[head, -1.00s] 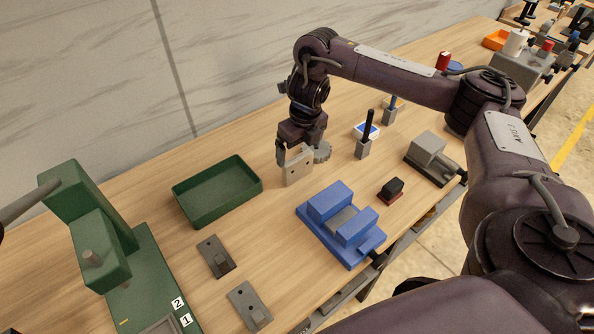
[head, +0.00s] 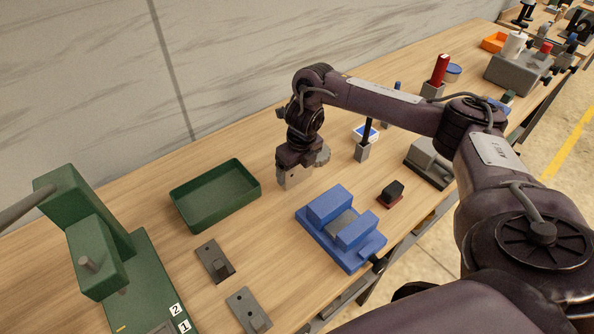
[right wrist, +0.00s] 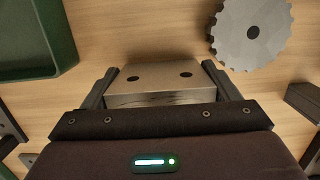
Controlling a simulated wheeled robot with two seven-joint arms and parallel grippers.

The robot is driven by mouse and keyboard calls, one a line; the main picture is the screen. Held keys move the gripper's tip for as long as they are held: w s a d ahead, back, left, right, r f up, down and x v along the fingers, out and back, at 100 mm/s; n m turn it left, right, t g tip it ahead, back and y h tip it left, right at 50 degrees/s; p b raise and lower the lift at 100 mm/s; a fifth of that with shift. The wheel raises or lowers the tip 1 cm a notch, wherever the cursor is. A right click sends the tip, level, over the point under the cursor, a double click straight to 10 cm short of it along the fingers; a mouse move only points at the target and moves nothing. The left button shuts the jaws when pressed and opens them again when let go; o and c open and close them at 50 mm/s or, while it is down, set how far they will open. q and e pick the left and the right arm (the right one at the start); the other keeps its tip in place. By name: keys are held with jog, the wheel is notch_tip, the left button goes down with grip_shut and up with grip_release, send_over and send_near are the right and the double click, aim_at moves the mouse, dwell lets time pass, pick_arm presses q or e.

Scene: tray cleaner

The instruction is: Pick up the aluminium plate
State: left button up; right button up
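The aluminium plate (head: 292,179) is a grey block with two dark holes, on the wooden table right of the green tray. My right gripper (head: 297,172) is lowered over it, pointing down, and hides part of the plate. In the right wrist view the plate (right wrist: 160,76) lies between the two fingers of my right gripper (right wrist: 160,72). The fingers are spread, one beside each end of the plate, with narrow gaps. I see no firm grip on it. My left gripper is not in view.
A grey toothed wheel (right wrist: 250,33) lies close to the right finger. The green tray (head: 190,222) is to the left, and a blue vise (head: 328,205) stands in front. A block with a black post (head: 363,150) is to the right. A green press (head: 98,255) stands far left.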

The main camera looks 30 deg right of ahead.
jog(key=shift+c, duration=1.3)
jog(key=shift+w+r, duration=0.1)
jog(key=shift+r, duration=0.1)
